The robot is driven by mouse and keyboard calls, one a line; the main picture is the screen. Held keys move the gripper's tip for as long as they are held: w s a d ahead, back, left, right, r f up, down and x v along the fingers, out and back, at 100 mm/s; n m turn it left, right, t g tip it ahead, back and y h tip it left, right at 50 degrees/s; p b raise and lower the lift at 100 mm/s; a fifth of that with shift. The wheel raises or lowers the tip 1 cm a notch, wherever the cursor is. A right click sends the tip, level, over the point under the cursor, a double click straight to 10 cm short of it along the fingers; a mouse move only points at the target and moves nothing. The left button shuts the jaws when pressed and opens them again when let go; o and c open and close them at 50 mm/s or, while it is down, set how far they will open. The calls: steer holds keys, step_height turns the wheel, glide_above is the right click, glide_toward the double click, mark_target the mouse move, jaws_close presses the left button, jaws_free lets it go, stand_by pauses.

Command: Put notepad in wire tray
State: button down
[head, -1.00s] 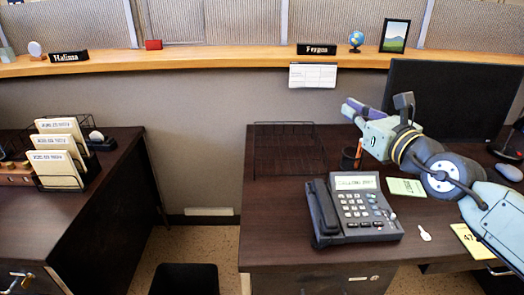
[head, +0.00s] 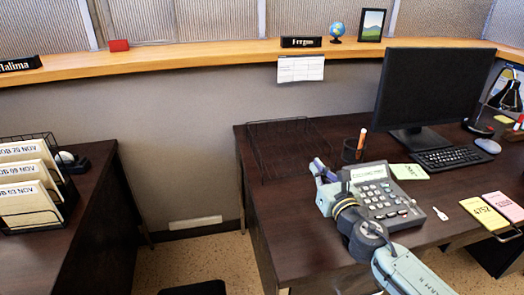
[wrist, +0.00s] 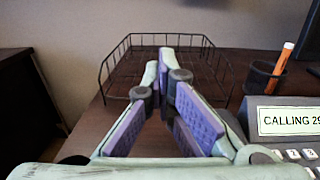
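The black wire tray (head: 283,122) stands at the back left of the right-hand desk and looks empty. It also shows ahead of my gripper in the wrist view (wrist: 115,58). A green pad (head: 409,172) lies behind the phone. A yellow pad (head: 482,219) and a pink pad (head: 504,206) lie side by side near the front right edge; I cannot tell which is the notepad. My gripper (head: 318,168) is over the desk, left of the phone and in front of the tray. In the wrist view its fingertips (wrist: 160,62) meet with nothing seen between them.
A desk phone (head: 375,190) is close beside my gripper. A pen cup (head: 352,151) stands right of the tray. The monitor (head: 432,85), keyboard (head: 452,159) and mouse (head: 487,146) are at the back right. A key-shaped white tag (head: 440,214) lies by the phone.

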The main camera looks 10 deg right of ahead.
steer(key=shift+s+d+f+h, duration=0.15)
steer(key=shift+f+h, duration=0.15)
steer(key=shift+f, duration=0.75)
